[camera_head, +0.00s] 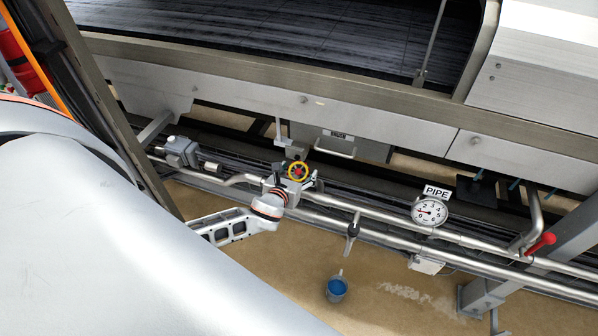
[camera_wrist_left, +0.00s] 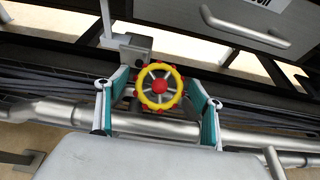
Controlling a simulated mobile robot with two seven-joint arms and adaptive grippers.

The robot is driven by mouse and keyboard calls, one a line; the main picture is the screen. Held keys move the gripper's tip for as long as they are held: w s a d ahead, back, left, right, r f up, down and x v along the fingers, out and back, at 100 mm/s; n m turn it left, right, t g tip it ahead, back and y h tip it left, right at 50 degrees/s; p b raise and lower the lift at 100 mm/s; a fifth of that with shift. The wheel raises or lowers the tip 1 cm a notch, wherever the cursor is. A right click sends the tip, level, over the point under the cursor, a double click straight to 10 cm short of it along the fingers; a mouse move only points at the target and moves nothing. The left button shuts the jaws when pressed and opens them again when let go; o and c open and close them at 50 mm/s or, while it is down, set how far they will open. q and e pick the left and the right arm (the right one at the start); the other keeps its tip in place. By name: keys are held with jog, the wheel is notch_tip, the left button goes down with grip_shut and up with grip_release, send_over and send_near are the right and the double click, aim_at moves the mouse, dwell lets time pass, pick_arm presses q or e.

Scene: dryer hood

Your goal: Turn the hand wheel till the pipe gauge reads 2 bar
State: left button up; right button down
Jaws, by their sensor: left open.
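The hand wheel (camera_head: 298,172) has a yellow rim with red knobs and a red hub, and sits on the pipe run left of the middle in the head view. In the left wrist view the wheel (camera_wrist_left: 159,86) is face-on between the fingers. My left gripper (camera_wrist_left: 158,105) is open, with one finger on each side of the wheel; I cannot tell whether they touch it. It also shows in the head view (camera_head: 296,182), partly behind the wrist. The pipe gauge (camera_head: 430,212) is a white dial under a PIPE sign (camera_head: 437,191); its red needle points left, but the exact value is too small to tell.
A red-handled lever (camera_head: 541,243) is at the right end of the pipes. A grey-handled valve (camera_head: 353,232) hangs from the pipe right of the wheel. A handled drawer (camera_head: 336,145) is above the wheel.

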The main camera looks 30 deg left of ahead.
pick_arm(q)
jog(key=shift+w+f, duration=0.1)
jog(key=shift+w, duration=0.25)
jog(key=c, duration=1.1)
jog(key=shift+n, duration=0.4)
jog(key=n+g+y+p, duration=0.1)
jog(key=n+y, duration=0.2)
jog(key=n, duration=0.1)
jog(key=shift+p, duration=0.3)
jog(key=shift+a+n+g+y+p, duration=0.15)
jog(key=shift+n+g+y, duration=0.4)
jog(key=shift+n, duration=0.55)
jog(key=shift+n+g+y+p, duration=0.25)
jog(key=shift+n+g+y, duration=0.25)
jog(key=shift+n, duration=0.6)
